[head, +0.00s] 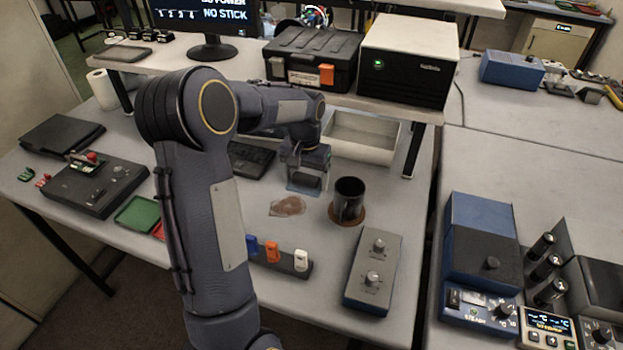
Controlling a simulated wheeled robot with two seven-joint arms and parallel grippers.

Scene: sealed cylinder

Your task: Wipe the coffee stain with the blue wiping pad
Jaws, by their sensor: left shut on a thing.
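The brown coffee stain (288,205) lies on the grey bench top, left of a black mug (349,198) on a round brown coaster. My left arm reaches in from the left, and its gripper (306,183) points down just behind the stain. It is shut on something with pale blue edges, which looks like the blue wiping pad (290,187). The fingers cover most of the pad, and I cannot tell whether it touches the bench. The stain is in plain sight in front of the pad. My right gripper is not in view.
A beige open bin (362,137) stands behind the gripper. In front are a grey two-knob box (373,272) and a strip with coloured blocks (281,258). A shelf with a black toolbox (313,57) overhangs the back.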

